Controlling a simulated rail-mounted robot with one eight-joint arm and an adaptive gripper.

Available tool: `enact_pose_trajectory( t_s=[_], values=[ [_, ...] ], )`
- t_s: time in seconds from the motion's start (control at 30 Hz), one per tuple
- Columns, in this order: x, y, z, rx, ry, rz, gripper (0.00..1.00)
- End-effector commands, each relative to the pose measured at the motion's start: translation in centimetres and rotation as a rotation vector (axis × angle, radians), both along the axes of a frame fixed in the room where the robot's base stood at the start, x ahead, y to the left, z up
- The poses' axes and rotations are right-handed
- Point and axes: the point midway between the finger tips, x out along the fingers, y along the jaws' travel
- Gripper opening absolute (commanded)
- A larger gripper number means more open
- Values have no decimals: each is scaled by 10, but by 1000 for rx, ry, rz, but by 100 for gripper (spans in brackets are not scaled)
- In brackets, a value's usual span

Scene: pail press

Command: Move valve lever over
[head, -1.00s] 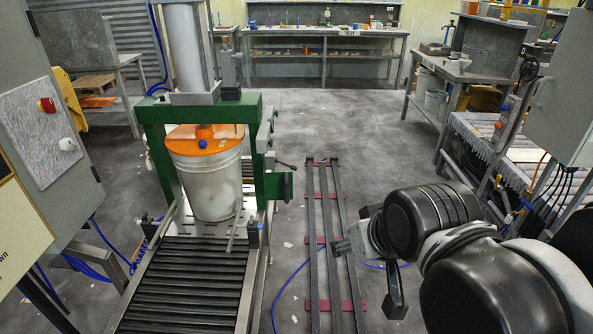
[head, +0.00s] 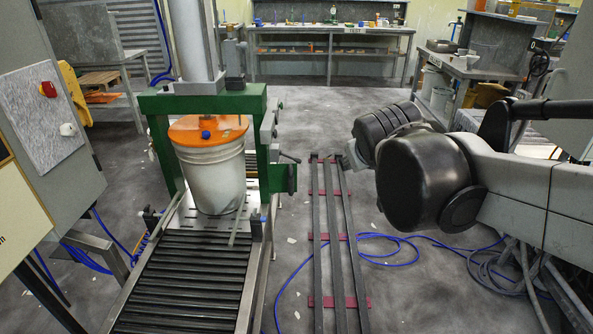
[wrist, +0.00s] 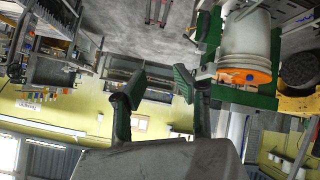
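A small dark lever (head: 290,157), which looks like the valve lever, sticks out to the right from the side of the green press frame (head: 205,102). Its exact angle is too small to tell. My gripper (wrist: 160,82) shows in the wrist view with its two green-and-black fingers apart and nothing between them. In the head view it is hidden behind my dark arm links, right of the press and apart from the lever.
A white pail (head: 213,180) with an orange lid (head: 207,129) stands under the press on the roller conveyor (head: 190,285). Dark floor rails (head: 333,250) and a blue hose (head: 290,285) lie to its right. A grey control cabinet (head: 50,110) stands left. Workbenches line the back.

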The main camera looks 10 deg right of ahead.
Motion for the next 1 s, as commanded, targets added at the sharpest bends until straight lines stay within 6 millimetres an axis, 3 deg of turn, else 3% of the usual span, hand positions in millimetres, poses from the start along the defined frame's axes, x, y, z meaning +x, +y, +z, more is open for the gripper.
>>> enact_pose_trajectory(
  t_s=[0.1,0.37,0.57,0.77,1.0],
  values=[
    [44,-12,1,-80,-51,14,29],
    [134,-31,2,-256,-153,60,29],
    [202,-40,-9,-392,-225,108,29],
    [265,-44,-31,-524,-289,168,29],
    [335,-44,-73,-681,-353,254,29]
  ],
)
